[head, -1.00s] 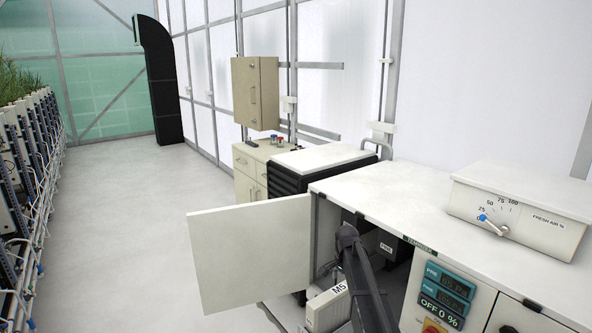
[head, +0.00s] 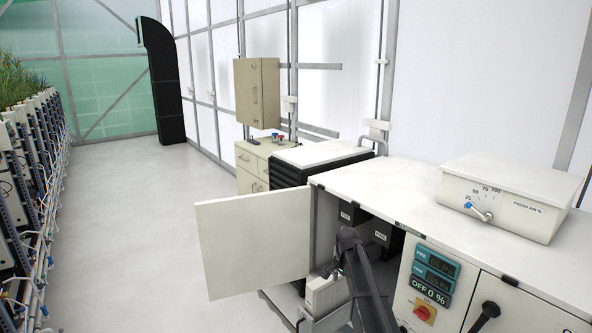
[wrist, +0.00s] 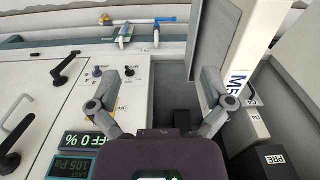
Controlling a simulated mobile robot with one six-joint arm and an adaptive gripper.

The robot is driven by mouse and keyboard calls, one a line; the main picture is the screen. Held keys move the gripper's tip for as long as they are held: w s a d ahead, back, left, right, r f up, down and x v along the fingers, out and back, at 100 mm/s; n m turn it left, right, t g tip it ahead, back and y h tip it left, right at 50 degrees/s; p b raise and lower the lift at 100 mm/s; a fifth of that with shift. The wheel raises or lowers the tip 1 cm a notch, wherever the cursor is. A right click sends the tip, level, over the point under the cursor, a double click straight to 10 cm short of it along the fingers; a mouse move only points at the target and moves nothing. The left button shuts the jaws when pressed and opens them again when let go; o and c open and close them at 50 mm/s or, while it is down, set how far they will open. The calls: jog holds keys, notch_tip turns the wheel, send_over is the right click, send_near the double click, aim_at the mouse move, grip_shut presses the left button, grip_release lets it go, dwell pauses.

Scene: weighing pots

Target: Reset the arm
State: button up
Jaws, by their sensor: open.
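My gripper (wrist: 162,78) is open in the wrist view, its two grey fingers spread wide with nothing between them. A white box with a dark "M" label (wrist: 242,48) stands just beyond the right finger; I cannot tell whether they touch. In the head view my dark arm reaches toward the open cabinet compartment and largely hides the gripper. A white box (head: 325,292) shows beside the arm, low in front of the opening. Dark boxes, some labelled PRE, sit inside; one shows in the wrist view (wrist: 276,160).
The white cabinet door (head: 255,243) stands open to the left of my arm. The control panel with displays (head: 435,280) and a black handle (head: 485,315) are to the right. A fresh air dial box (head: 505,205) sits on the worktop. The floor (head: 140,220) at left is clear.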

jog(key=s+f+n+b, duration=0.3)
jog(key=s, duration=0.6)
jog(key=s+f+n+b, duration=0.3)
jog(key=s+f+n, duration=0.1)
jog(key=s, duration=0.6)
jog(key=s+f+n+b, duration=0.3)
jog(key=s+b, duration=0.1)
jog(key=s, duration=0.5)
notch_tip(320, 180, up, 21)
jog(key=p, duration=2.1)
jog(key=shift+d, duration=0.3)
